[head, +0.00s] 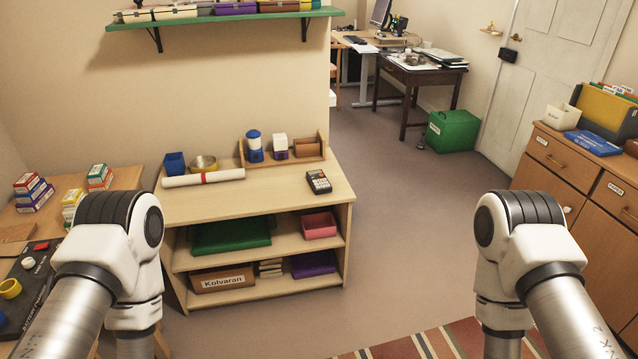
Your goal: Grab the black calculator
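The black calculator (319,182) lies on the top of a light wooden shelf unit (262,205), near its right end. Its keys face up. Both of my arms come in from the bottom corners, the left one in front of the unit's left side and the right one over the floor to the right. The grippers of both arms are out of the picture. Nothing touches the calculator.
Open floor (415,225) lies to the right. A drawer cabinet (560,175) stands at right, a striped rug (440,342) in front.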

